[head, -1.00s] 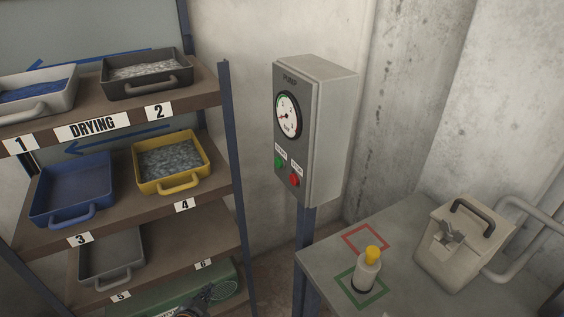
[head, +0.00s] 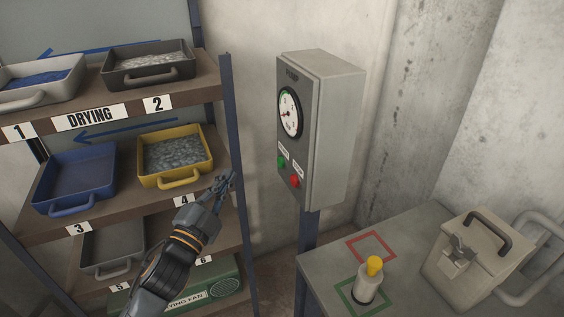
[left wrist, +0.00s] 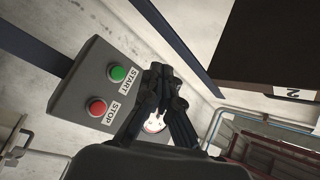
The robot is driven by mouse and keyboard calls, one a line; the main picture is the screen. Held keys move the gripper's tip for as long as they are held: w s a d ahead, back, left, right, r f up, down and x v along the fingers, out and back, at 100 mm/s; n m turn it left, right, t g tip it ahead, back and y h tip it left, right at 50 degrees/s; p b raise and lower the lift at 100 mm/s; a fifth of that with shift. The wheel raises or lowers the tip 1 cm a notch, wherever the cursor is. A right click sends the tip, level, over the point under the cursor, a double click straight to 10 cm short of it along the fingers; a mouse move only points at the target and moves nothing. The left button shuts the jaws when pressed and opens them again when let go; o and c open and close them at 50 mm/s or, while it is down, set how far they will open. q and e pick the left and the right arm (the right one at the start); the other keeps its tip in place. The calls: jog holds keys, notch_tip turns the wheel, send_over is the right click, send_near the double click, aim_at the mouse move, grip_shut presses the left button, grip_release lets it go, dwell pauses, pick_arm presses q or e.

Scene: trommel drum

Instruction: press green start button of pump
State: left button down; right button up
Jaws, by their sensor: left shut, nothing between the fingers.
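The grey pump box (head: 327,135) stands on a post, with a round gauge (head: 290,112) on its front. Below the gauge are the green start button (head: 281,162) and the red stop button (head: 294,182). In the left wrist view, the green button (left wrist: 117,73) is labelled START and the red button (left wrist: 97,107) STOP. My left gripper (head: 226,181) is shut and empty, in front of the shelf's yellow tray and left of the box, apart from the buttons. In the left wrist view its fingers (left wrist: 163,75) partly cover the gauge. My right gripper is not seen.
The drying shelf's blue upright (head: 236,170) stands between the shelf and the pump box. Shelves hold several trays, including a yellow one (head: 148,172). At right, a grey table (head: 322,268) carries a yellow-capped bottle (head: 369,282) and a beige lidded box (head: 468,262).

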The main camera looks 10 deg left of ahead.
aim_at(281, 162)
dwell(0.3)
pick_arm(q)
jog(key=w+d, duration=0.5)
jog(key=d, duration=0.2)
jog(key=shift+d+b, duration=0.15)
jog(key=shift+b, duration=0.3)
jog(key=shift+d, duration=0.15)
dwell(1.2)
jog(key=shift+w+d, duration=0.2)
